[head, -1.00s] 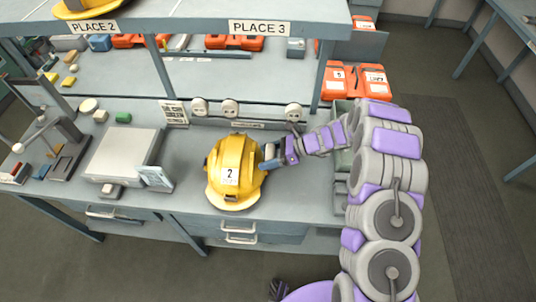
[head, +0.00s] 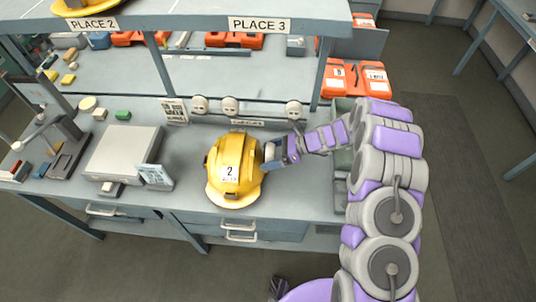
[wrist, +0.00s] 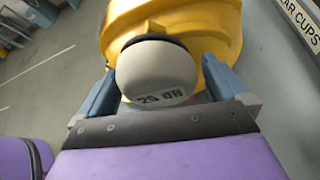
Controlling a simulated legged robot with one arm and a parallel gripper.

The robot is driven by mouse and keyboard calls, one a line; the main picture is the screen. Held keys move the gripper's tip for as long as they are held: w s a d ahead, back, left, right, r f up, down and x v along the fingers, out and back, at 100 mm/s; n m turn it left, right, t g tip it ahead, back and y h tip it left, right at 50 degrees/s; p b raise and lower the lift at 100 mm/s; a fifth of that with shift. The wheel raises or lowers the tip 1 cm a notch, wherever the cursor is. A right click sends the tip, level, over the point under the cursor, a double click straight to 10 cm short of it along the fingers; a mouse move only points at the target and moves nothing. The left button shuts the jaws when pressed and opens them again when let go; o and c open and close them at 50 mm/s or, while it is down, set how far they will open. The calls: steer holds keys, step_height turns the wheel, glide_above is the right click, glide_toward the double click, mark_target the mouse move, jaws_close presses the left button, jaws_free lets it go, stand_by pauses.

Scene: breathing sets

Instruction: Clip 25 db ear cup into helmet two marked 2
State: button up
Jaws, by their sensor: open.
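The yellow helmet marked 2 (head: 233,172) sits on the bench, its label facing up and toward me. In the wrist view the helmet (wrist: 190,22) fills the top. A pale grey ear cup labelled 25 dB (wrist: 157,70) is at the helmet's right side, its dark rim toward the shell. The ear cup (head: 270,152) also shows small in the head view. My gripper (wrist: 160,95) is open, one blue-grey finger on each side of the cup. Whether the cup is seated in the helmet's slot is hidden.
A grey flat device (head: 122,152) with a small card is left of the helmet. Orange cases (head: 355,78) are at the back right. Bare bench lies in front of the right-hand post.

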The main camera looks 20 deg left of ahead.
steer(key=p+v, duration=0.1)
steer(key=v, duration=1.5)
steer(key=shift+d, duration=0.3)
steer(key=shift+r, duration=0.2)
steer(key=s+d+r+n+h+b, duration=0.1)
steer(key=s+d+r+n+h, duration=0.15)
steer(key=s+r+n, duration=0.4)
steer(key=s+d+r+n+h+b, duration=0.25)
steer(key=s+r, duration=0.45)
steer(key=s, duration=0.4)
steer(key=s+d+n+t+h+b, duration=0.1)
steer(key=s+d+n+h, duration=0.2)
steer(key=s+d, duration=0.3)
steer(key=s+d+n+t+h+b, duration=0.1)
steer(key=s+d+n+h, duration=0.3)
steer(key=s, duration=1.1)
steer(key=shift+d+n+t, duration=0.3)
steer(key=shift+d+n, duration=0.1)
steer(key=shift+d, duration=0.55)
steer(key=shift+r, duration=0.1)
